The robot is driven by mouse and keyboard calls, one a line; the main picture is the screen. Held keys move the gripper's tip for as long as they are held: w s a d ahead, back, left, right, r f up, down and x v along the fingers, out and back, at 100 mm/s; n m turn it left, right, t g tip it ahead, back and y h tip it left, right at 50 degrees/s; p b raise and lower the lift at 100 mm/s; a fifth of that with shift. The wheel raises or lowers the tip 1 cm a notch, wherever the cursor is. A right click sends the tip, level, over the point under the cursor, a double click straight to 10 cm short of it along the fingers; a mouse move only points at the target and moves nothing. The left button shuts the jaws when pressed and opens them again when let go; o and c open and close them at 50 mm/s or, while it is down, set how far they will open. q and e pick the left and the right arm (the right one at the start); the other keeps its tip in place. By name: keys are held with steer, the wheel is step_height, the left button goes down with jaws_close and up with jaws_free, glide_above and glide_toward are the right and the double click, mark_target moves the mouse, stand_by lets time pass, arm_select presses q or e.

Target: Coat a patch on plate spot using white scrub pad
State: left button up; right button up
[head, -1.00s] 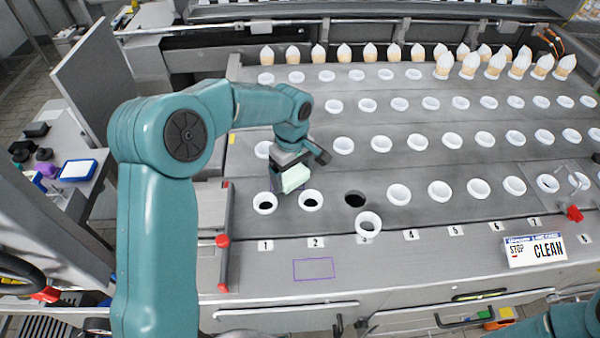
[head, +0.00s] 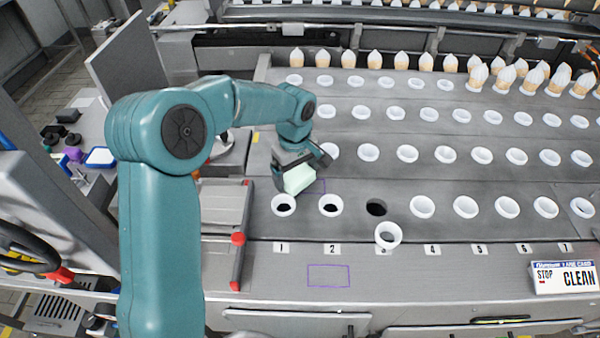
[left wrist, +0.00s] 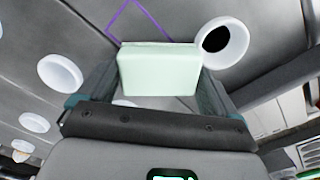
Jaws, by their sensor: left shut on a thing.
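The white scrub pad (head: 299,180) is a pale, greenish-white block. My left gripper (head: 303,171) is shut on it, above the plate behind sockets 1 and 2. The pad also shows in the left wrist view (left wrist: 158,70), between the two dark fingers. A thin purple outline (head: 321,187) on the grey plate lies just right of the pad, partly hidden by it. It also shows beyond the pad in the left wrist view (left wrist: 125,15). I cannot tell whether the pad touches the plate. My right gripper is not in view.
A second purple outline (head: 328,275) is on the front ledge. White ring sockets (head: 283,206) run in rows; one loose ring (head: 388,235) sits in front of an open dark hole (head: 376,208). A STOP/CLEAN sign (head: 563,277) stands at right. Cones (head: 375,60) line the back.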

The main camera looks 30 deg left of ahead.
mark_target(292, 176)
arm_select(q)
steer(key=shift+s+a+r+p, duration=0.15)
steer(key=shift+s+r+p, duration=0.1)
steer(key=shift+s+p, duration=0.2)
steer(key=r+p, duration=0.2)
steer(key=r, duration=0.2)
steer(key=shift+s+a+r+p, duration=0.1)
steer(key=shift+s+r+p, duration=0.1)
steer(key=shift+s+p, duration=0.2)
steer(key=shift+w+r, duration=0.1)
steer(key=shift+r, duration=0.2)
steer(key=shift+w, duration=0.3)
steer(key=shift+s+r, duration=0.1)
steer(key=shift+s, duration=0.05)
steer(key=shift+r+p, duration=0.25)
steer(key=shift+p, duration=0.1)
steer(key=shift+w+r+p, duration=0.2)
steer(key=shift+r+p, duration=0.65)
steer(key=shift+r, duration=0.3)
steer(key=shift+s+r, duration=0.1)
steer(key=shift+r, duration=0.05)
steer(key=shift+s, duration=0.1)
